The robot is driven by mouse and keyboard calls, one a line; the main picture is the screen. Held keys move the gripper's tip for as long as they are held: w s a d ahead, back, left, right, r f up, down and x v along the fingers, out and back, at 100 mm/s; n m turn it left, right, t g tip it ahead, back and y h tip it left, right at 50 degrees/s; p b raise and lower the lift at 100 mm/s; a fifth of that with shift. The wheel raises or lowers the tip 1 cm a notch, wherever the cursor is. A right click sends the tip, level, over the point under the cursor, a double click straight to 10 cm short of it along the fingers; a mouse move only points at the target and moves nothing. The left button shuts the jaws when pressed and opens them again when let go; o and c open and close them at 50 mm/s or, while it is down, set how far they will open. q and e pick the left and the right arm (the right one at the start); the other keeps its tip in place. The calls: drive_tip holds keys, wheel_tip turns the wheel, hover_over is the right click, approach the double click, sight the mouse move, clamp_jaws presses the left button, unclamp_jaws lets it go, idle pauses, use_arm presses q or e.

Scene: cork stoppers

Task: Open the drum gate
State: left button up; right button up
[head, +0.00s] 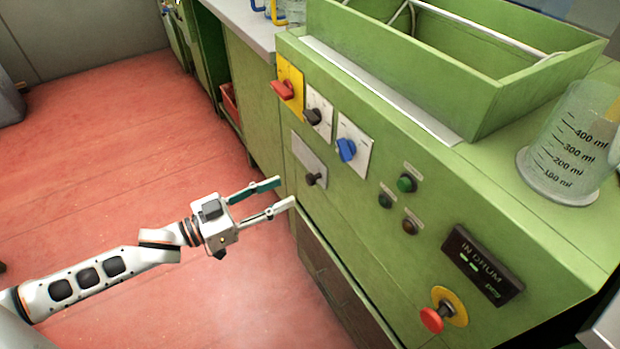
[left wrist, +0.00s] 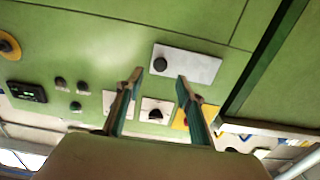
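A green machine front (head: 340,215) carries the controls; none is readably labelled as the drum gate. A grey plate (head: 300,148) with a dark knob (head: 314,180) sits low on the left of the panel. In the left wrist view the plate (left wrist: 200,67) and its knob (left wrist: 160,64) lie just beyond the fingertips. My left gripper (head: 283,192) is open and empty, its fingers pointing at the panel just below the knob in the head view. In the left wrist view its fingertips (left wrist: 159,75) stand apart, with nothing between them. My right gripper is not in view.
Above the plate are a red switch (head: 283,90), a black switch (head: 314,116) and a blue switch (head: 346,149). Several round buttons, an "IN DRUM" display (head: 483,264) and a red stop button (head: 434,319) lie right. A measuring beaker (head: 570,145) stands on top. Red floor is clear.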

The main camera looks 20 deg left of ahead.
sight(308, 181)
use_arm(q)
drive_tip(key=x, duration=0.4)
drive_tip(key=shift+w+d+f+b, duration=0.1)
drive_tip(key=shift+w+d+b, duration=0.1)
drive_tip(key=shift+b, duration=0.2)
drive_tip(key=shift+x, duration=1)
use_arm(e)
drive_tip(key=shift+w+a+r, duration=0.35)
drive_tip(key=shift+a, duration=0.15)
